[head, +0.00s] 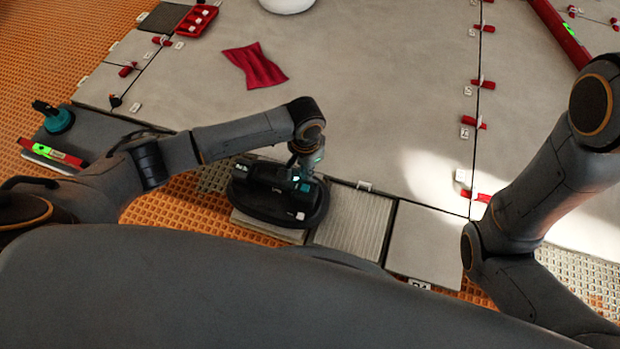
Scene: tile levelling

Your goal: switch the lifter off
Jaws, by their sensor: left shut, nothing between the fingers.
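The lifter (262,192), a dark oval suction device with a black rim and a raised body, sits on a light tile just in front of my base. Small green lights show on its top, and a small white patch shows at its lower right. My left gripper (297,178) is at the right part of the lifter's top, pointing down, with its fingers shut and empty. The fingertips are small and partly merge with the lifter, so I cannot tell whether they touch it. My right arm enters at the right, but its gripper is out of the picture.
A ribbed tile (354,222) and a plain tile (427,243) lie right of the lifter. Large grey tiles with red wedges and white clips fill the floor beyond. A red cloth (254,66), a red tray (196,21) and a teal-based tool (56,118) lie farther off.

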